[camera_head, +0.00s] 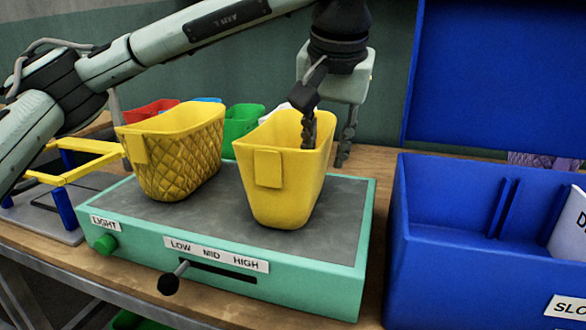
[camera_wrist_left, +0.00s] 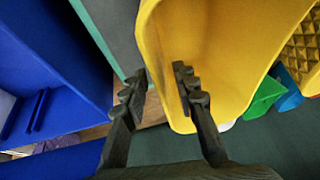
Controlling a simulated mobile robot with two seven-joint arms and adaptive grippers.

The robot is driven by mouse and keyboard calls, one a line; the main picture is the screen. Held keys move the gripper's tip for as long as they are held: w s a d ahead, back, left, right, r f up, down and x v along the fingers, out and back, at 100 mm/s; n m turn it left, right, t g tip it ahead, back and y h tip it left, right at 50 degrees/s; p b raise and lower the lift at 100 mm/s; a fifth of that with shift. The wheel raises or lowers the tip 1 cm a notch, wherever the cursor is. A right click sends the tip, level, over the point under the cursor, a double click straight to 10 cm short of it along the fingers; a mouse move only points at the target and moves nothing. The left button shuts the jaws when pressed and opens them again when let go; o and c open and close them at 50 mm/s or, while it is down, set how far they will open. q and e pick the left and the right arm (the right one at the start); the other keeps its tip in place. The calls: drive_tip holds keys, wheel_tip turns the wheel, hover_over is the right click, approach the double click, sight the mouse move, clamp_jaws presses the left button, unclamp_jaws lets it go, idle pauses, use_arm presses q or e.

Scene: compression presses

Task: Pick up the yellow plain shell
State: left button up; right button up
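The yellow plain shell (camera_head: 292,205) stands upright and open-topped on the grey top of the green-sided press base (camera_head: 215,210), right of a yellow quilted shell (camera_head: 182,160). My left gripper (camera_head: 326,148) points down over the plain shell's right rim. One finger is inside the shell and the other is outside, right of its wall. In the left wrist view, the fingers (camera_wrist_left: 158,82) are spread with the wall of the plain shell (camera_wrist_left: 225,45) between them and a gap visible. My right gripper is not in view.
A large blue bin (camera_head: 480,250) stands close on the right, with a blue panel (camera_head: 500,75) behind. Green (camera_head: 240,120) and red (camera_head: 150,110) containers stand behind the shells. A yellow-and-blue frame (camera_head: 75,170) is at left. A black-knobbed lever (camera_head: 172,280) sticks out in front.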

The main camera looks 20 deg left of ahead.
sight(322, 177)
use_arm(q)
drive_tip(key=x, duration=0.4)
drive_tip(key=shift+a+f, duration=0.15)
drive_tip(key=shift+f, duration=0.1)
drive_tip(key=shift+f, duration=0.25)
drive_tip(key=shift+c, duration=0.2)
clamp_jaws()
idle(0.3)
